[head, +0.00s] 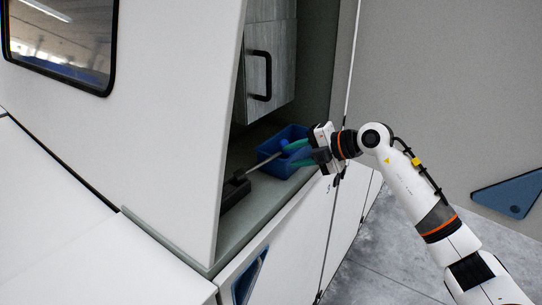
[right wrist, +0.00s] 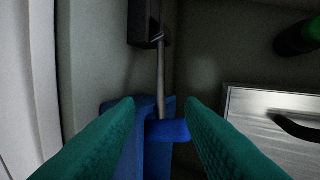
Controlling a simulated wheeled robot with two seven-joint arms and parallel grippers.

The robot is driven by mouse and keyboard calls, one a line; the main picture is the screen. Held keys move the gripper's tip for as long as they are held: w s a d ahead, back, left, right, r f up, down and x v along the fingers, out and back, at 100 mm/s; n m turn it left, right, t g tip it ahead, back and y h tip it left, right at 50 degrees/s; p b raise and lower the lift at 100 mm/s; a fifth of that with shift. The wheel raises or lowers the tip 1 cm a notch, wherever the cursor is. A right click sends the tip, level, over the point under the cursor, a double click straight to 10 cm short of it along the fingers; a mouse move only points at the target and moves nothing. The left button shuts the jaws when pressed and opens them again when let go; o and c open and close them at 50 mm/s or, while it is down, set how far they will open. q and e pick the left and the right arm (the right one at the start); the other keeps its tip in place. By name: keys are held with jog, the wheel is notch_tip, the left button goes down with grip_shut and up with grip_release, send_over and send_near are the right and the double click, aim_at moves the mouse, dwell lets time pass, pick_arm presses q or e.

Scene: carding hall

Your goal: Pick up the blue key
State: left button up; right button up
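The blue key shows in the head view as a grey shaft with a blue end (head: 284,143), reaching from a dark block (head: 235,190) over a blue bin (head: 277,168). In the right wrist view the key's blue crosspiece (right wrist: 168,130) sits at the end of its grey shaft, between my green fingers. The shaft's far end meets the dark block (right wrist: 143,22). My right gripper (head: 290,155) is open around the handle, with a finger on each side. I see no clear contact on both sides. My left gripper is not in view.
The key is inside a narrow recess with a pale ledge (head: 225,232). A grey cabinet with a black handle (head: 268,75) hangs above. A white machine wall (head: 170,130) closes the left side. A dark cylinder with a green part (right wrist: 300,38) shows in the right wrist view.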

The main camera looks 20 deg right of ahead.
aim_at(272, 158)
jog(key=x, duration=0.3)
jog(key=shift+w+a+p, duration=0.25)
jog(key=shift+w+p, duration=0.05)
jog(key=shift+p, duration=0.05)
jog(key=shift+w+a+f, duration=0.3)
jog(key=shift+w+a, duration=0.05)
jog(key=shift+a, duration=0.05)
jog(key=p+x, duration=0.1)
jog(key=x, duration=0.2)
jog(key=shift+w+a+f, duration=0.1)
jog(key=shift+w+a, duration=0.05)
jog(key=shift+a, duration=0.05)
jog(key=shift+w+a+f, duration=0.2)
jog(key=shift+f, duration=0.05)
jog(key=shift+s+d, duration=0.1)
jog(key=shift+c, duration=0.8)
jog(key=shift+r, duration=0.1)
grip_shut()
